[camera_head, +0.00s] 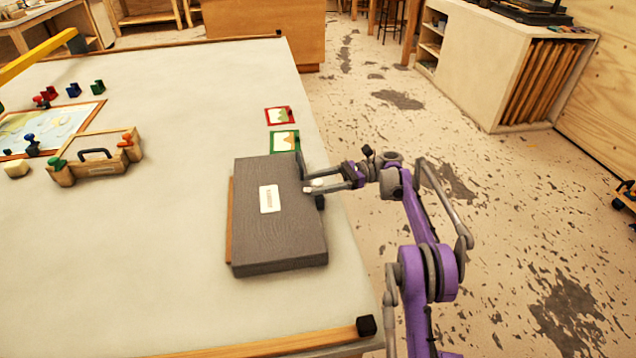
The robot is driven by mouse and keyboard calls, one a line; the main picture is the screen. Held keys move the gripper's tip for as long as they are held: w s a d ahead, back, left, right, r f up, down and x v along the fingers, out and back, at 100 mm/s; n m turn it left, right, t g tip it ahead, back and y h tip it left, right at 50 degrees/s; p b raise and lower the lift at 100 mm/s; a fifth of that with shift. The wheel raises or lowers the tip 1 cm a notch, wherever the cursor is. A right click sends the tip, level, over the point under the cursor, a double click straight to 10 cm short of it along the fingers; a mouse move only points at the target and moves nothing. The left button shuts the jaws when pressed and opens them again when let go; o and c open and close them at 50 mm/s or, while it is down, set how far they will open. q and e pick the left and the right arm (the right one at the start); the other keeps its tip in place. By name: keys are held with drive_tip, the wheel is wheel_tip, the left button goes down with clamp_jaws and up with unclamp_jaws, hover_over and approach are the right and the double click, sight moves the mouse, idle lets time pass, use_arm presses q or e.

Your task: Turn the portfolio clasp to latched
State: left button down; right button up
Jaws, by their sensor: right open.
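The portfolio (285,238) is a dark grey, flat case with a white label (269,199), lying shut on the pale table. My right gripper (308,177) reaches in from the right, open, with its fingertips at the portfolio's right edge. Small light and dark parts (319,202) show at that edge, beside the lower finger. They may belong to the clasp, but the fingers partly cover this spot and I cannot tell which way the clasp is turned. I cannot tell whether the fingers touch it. My left gripper is not in view.
A red-framed card (279,116) and a green-framed card (285,141) lie beyond the portfolio. A wooden toolbox-like case (95,158), a map board (45,127) and small coloured pieces stand at the left. The table's middle (180,240) is clear.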

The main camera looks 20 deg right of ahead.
sight(318, 182)
wheel_tip(318, 182, up, 10)
drive_tip(key=shift+p, duration=0.7)
